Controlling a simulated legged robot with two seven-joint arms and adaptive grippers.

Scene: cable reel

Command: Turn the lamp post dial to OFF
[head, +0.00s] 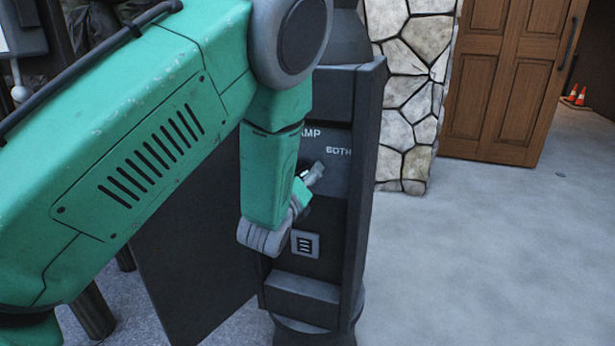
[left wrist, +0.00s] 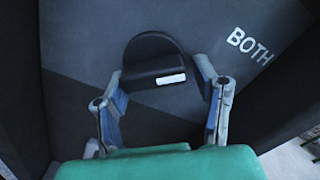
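The lamp post (head: 368,200) is a dark box with its front door (head: 190,265) hanging open. White lettering reading "AMP", partly covered, and "BOTH" shows on its inner panel. In the left wrist view the dial (left wrist: 150,50) is a dark round knob with a raised bar and a white mark on the bar. My left gripper (head: 307,184) is at the panel, below and left of "BOTH". In the left wrist view (left wrist: 160,72) its fingers are spread, one on each side of the dial's bar. I cannot tell whether they touch it. The OFF label is hidden. My right gripper is out of view.
A small square plate (head: 305,244) sits on the panel below the gripper. A stone pillar (head: 410,100) and a wooden door (head: 508,80) stand behind. Orange cones (head: 575,95) are far right.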

